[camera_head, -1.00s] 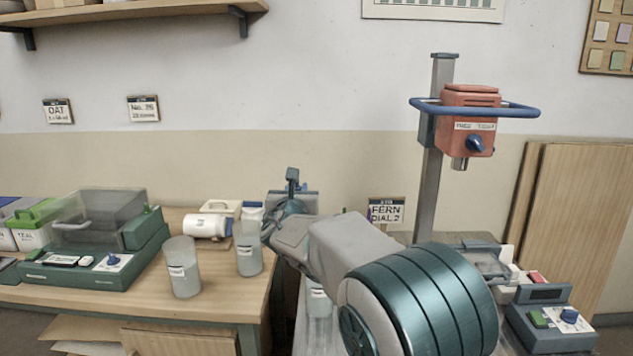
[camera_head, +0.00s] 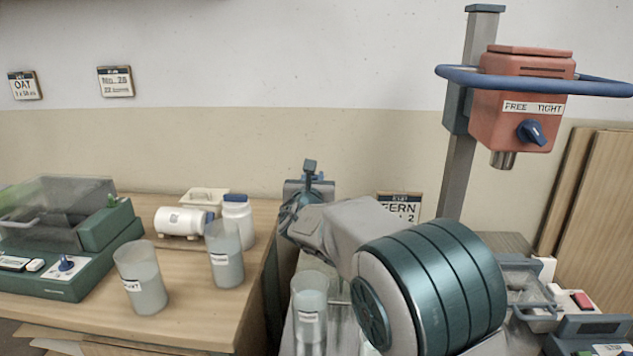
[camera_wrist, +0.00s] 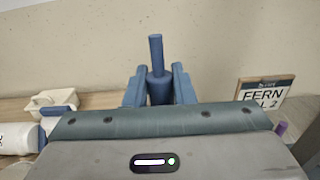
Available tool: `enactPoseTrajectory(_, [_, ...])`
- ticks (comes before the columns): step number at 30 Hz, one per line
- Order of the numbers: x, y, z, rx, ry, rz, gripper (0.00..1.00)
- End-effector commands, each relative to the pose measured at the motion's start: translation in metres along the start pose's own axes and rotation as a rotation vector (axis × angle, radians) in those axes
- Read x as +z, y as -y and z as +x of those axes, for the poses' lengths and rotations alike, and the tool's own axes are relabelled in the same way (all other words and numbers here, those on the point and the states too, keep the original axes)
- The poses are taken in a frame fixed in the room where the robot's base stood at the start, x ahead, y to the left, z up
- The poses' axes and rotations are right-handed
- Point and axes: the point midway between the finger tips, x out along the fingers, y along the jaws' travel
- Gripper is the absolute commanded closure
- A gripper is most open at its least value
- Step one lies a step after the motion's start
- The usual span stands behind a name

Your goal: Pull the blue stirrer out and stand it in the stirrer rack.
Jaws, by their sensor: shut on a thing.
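The blue stirrer (camera_wrist: 156,58) shows in the wrist view as an upright blue handle, narrow at the top and thicker below. My gripper (camera_wrist: 159,88) is shut on that thicker part, with one finger on each side. The stirrer's lower end is hidden behind the gripper body. In the head view my arm covers most of the gripper, and I cannot clearly make out the stirrer there. I cannot make out the stirrer rack in either view.
A clear container (camera_head: 309,309) is beside my arm. An orange mixer head (camera_head: 522,105) on a post rises at right. A FERN sign (camera_wrist: 265,92) is behind.

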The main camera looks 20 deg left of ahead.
Motion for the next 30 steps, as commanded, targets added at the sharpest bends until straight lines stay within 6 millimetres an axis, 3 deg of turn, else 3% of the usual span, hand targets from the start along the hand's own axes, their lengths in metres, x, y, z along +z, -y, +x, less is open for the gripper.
enactPoseTrajectory(19, [-0.042,0.003,0.001,-0.004,0.001,0.0,1.0])
enactPoseTrajectory(30, [-0.045,0.003,0.001,-0.005,0.002,0.001,1.0])
